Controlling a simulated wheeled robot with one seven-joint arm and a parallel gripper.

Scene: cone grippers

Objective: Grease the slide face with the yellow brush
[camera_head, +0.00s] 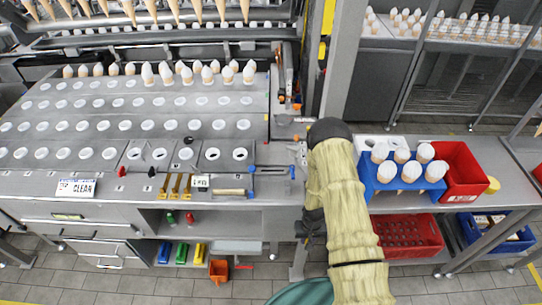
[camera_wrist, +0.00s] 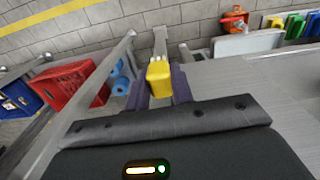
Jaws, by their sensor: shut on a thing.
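In the wrist view my gripper (camera_wrist: 158,92) is shut on a yellow block-shaped thing, which I take to be the yellow brush (camera_wrist: 159,76). In the head view my gripper is mostly hidden by my beige-sleeved arm, near the bench's front right corner, and the held brush cannot be seen. I cannot tell for sure which surface is the slide face. A metal slide-like bar with blue ends (camera_head: 271,170) lies at the bench's right end, left of my arm.
Small brass-coloured pieces (camera_head: 175,186) and a wooden-handled tool (camera_head: 229,191) lie on the bench's front edge. A blue crate (camera_head: 376,190) of cones and a red bin (camera_head: 457,170) stand to the right. An orange bucket (camera_head: 219,270) is below. Floor in front is clear.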

